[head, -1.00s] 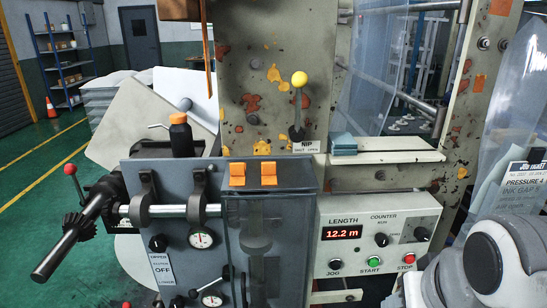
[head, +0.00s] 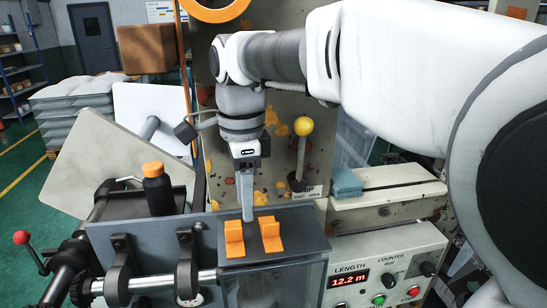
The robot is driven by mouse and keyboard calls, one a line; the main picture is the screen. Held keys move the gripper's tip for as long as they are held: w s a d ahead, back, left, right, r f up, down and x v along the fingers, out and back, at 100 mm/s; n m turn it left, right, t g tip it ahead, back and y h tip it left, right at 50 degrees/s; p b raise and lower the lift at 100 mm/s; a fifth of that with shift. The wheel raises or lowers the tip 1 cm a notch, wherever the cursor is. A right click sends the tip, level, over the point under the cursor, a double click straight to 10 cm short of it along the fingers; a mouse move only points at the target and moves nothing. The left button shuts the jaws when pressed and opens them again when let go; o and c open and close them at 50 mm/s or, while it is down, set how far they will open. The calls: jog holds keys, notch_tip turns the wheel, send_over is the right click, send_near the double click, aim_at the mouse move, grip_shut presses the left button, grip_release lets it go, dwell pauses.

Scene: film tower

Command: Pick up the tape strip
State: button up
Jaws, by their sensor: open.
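Two small orange tape pieces, each with a raised tab, sit side by side on the flat top of the grey box in the head view: a left tape strip (head: 234,240) and a right tape strip (head: 270,235). My gripper (head: 247,217) points straight down just above and behind them, its tip in the picture between the two. Its jaws are open and seen nearly edge-on, with nothing seen between them. Whether the fingertips touch a strip cannot be told. A longer orange strip (head: 184,50) hangs near the orange roll (head: 215,10) at the top.
A dark bottle with an orange cap (head: 158,190) stands on the left. A lever with a yellow knob (head: 304,126) rises just right of my gripper. A blue pad (head: 346,183) lies on a pale ledge. The control box (head: 385,270) reads 12.2 m. My arm covers the right side.

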aim_at(239, 227)
jog(key=shift+w+a+m, duration=0.1)
jog(key=shift+a+m, duration=0.4)
jog(key=shift+a, duration=0.45)
jog(key=shift+a+f, duration=0.1)
jog(key=shift+f, duration=0.25)
jog(key=f, duration=0.6)
jog(key=shift+w+d+f, duration=0.15)
jog(key=shift+d+f, duration=0.15)
jog(key=shift+f, duration=0.05)
grip_shut()
